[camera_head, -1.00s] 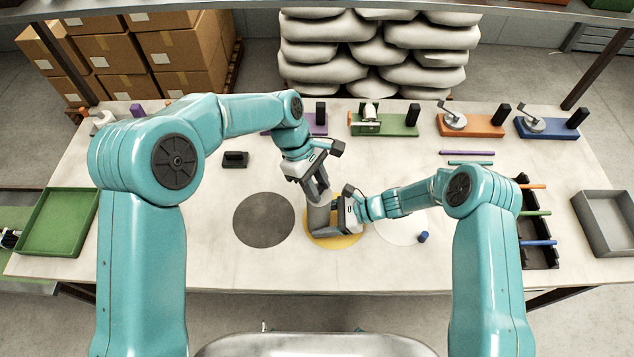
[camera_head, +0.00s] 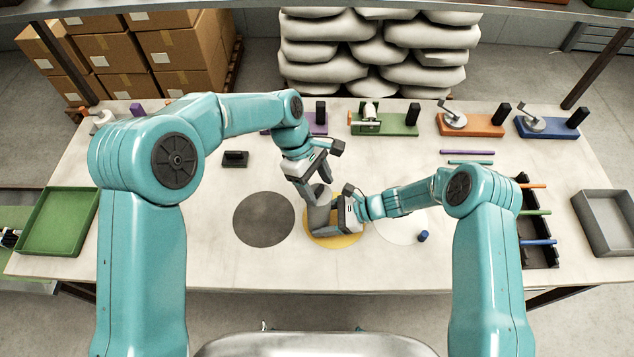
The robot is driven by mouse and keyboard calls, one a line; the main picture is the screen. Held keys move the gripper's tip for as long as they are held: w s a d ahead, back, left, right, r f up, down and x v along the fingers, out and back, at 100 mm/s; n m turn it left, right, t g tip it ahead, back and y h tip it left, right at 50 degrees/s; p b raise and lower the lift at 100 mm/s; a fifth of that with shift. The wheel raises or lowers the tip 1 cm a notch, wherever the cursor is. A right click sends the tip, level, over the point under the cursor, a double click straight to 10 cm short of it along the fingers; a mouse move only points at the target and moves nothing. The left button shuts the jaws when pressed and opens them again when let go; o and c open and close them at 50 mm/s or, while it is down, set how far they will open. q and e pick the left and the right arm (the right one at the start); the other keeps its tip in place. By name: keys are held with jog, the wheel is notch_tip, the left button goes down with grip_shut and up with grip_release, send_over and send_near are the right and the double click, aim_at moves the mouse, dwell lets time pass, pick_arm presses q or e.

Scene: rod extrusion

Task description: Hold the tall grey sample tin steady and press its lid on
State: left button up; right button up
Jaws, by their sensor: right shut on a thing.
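The tall grey sample tin (camera_head: 318,216) stands upright on the yellow disc (camera_head: 350,241), partly hidden by my grippers. My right gripper (camera_head: 324,225) comes in from the right and is shut on the tin's lower body. My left gripper (camera_head: 314,196) is just above and around the top of the tin, its fingers spread apart. A light grey top shows between these fingers. I cannot make out the lid as a separate piece, or tell whether it sits fully down.
A dark disc (camera_head: 264,220) lies left of the tin and a white disc (camera_head: 403,227) right of it. A small blue cylinder (camera_head: 423,236) is on the right. Coloured fixtures (camera_head: 470,127) line the back. A green tray (camera_head: 58,222) and grey tray (camera_head: 606,222) flank the table.

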pick_arm(q)
jog(key=o, duration=0.5)
jog(key=shift+r, duration=0.1)
jog(key=shift+r, duration=3.45)
grip_shut()
jog(key=shift+f, duration=0.35)
jog(key=shift+f, duration=2.2)
